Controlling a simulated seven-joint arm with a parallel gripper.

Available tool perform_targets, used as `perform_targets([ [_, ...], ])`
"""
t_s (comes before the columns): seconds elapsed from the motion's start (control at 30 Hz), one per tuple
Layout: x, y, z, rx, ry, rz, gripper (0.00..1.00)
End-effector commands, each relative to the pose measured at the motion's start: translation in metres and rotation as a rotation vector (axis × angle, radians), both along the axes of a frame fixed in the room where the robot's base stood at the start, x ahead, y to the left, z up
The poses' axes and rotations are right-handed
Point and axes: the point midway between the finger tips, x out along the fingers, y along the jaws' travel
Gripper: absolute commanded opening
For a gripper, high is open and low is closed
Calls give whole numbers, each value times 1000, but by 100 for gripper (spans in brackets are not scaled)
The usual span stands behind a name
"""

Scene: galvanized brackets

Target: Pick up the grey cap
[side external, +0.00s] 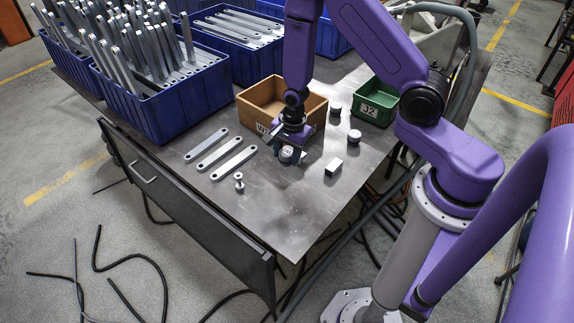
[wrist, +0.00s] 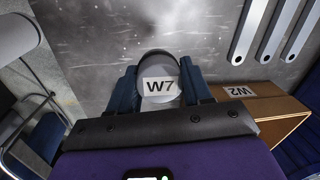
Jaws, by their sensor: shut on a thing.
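A round grey cap (wrist: 158,84) with a white label reading W7 sits between the two dark blue fingers of my gripper (wrist: 158,92) in the wrist view. The fingers are shut on its sides. In the side view my gripper (side external: 290,157) points down at the metal table in front of the brown box, with the grey cap (side external: 286,154) between its fingertips. I cannot tell whether the cap touches the table or is slightly above it. Two similar round grey pieces stand to the right, one farther back (side external: 335,109) and one nearer (side external: 354,137).
The brown box (side external: 247,112) is close behind my gripper. A green bin (side external: 375,113) stands at right. A small metal block (side external: 333,167), three flat bars (side external: 214,152) and a bolt (side external: 239,182) lie nearby. Blue crates (side external: 180,110) of brackets fill the back left.

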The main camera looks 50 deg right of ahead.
Motion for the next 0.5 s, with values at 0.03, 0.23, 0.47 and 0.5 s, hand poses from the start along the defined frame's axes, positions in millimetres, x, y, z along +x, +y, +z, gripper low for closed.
perform_targets([
  [0.03, 2, 0, 12, 1, -8, 0, 16],
  [0.23, 1, 0, 44, 1, -6, 1, 16],
  [0.47, 1, 0, 69, 0, -3, 1, 16],
  [0.5, 0, 0, 71, 0, -2, 1, 16],
])
